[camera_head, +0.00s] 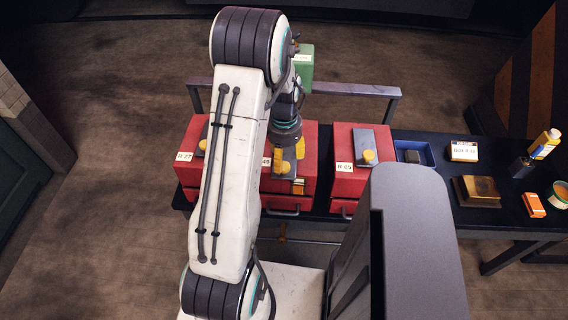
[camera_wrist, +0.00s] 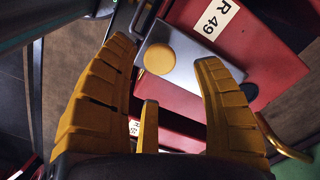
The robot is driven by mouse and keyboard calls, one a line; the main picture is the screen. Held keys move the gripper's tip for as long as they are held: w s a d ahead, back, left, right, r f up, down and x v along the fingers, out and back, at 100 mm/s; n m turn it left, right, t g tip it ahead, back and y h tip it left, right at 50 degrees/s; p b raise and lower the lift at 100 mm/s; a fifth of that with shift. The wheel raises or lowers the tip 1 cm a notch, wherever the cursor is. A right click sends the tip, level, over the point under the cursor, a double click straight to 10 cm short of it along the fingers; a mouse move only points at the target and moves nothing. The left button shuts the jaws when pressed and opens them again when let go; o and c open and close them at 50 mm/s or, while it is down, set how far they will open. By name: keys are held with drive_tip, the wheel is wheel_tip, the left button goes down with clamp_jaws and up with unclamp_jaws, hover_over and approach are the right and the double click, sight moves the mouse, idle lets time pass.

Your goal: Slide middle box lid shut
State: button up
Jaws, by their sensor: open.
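The middle red box (camera_head: 278,187) stands on the dark bench between two other red boxes; my arm hides part of it. Its label (camera_wrist: 215,18) reads R 49 in the wrist view. The grey sliding lid (camera_wrist: 188,72) with a round yellow knob (camera_wrist: 159,59) lies on its top. A dark patch, perhaps an opening, shows beside the lid. My gripper (camera_head: 289,160) is over this box, pointing down. In the wrist view its yellow fingers (camera_wrist: 168,85) are spread, with the knob between them in the picture. I cannot tell whether they touch it.
A left red box (camera_head: 188,172) and a right red box (camera_head: 345,180) flank it, each with a grey lid and yellow knob. A blue tray (camera_head: 414,153), brass box (camera_head: 476,191) and bottle (camera_head: 545,143) stand to the right. A rail (camera_head: 350,89) runs behind.

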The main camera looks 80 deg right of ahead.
sight(284, 165)
drive_tip(key=shift+f, duration=1.95)
drive_tip(key=shift+c, duration=0.4)
